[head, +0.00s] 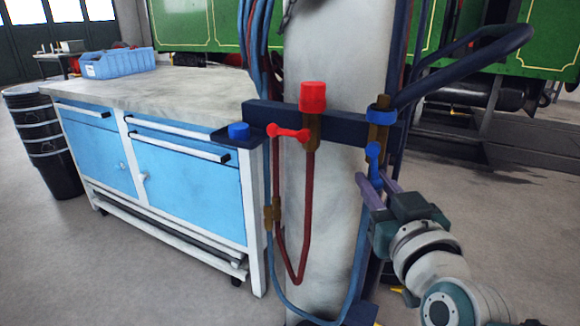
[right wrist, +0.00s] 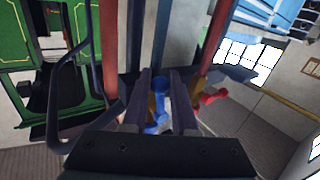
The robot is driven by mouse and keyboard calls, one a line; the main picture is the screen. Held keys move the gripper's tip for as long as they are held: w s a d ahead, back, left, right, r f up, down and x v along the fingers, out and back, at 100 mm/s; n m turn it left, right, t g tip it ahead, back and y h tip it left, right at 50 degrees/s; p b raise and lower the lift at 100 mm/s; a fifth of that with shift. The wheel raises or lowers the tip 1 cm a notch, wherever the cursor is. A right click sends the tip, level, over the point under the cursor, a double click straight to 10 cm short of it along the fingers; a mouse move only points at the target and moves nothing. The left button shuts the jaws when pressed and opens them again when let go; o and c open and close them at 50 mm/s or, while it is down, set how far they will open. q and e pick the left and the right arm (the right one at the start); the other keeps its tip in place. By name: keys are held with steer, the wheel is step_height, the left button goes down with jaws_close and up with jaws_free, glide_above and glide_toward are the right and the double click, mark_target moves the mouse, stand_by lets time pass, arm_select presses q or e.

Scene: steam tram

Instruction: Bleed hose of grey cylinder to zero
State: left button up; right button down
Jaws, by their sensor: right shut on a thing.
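A pale grey column (head: 320,200) carries a dark bracket (head: 350,130). On its right end is a brass fitting (head: 378,137) with a blue collar and a blue valve handle (head: 375,158). My right gripper (head: 374,180) is shut on this handle; in the right wrist view the blue handle (right wrist: 156,124) shows between the fingers. On the left is a red valve handle (head: 289,134) beside a brass fitting with a red cap (head: 313,97). Red (head: 307,220) and blue (head: 272,265) hoses hang below. I cannot tell which body is the grey cylinder. My left gripper is out of view.
A blue cap (head: 238,131) sits on a small dark tray at the bracket's left. A blue workbench (head: 190,170) with a blue bin (head: 118,62) stands left. A thick dark hose (head: 460,65) arches at the right. A green tram is behind.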

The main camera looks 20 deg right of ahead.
steer(key=shift+f+b, duration=0.2)
steer(key=shift+b, duration=0.15)
steer(key=shift+w+a+f+m+t+b, duration=0.2)
steer(key=shift+w+a+m+t+b, duration=0.2)
steer(key=shift+m+b, duration=0.6)
steer(key=shift+r+h+b, duration=0.3)
steer(key=c, duration=0.7)
jaws_free()
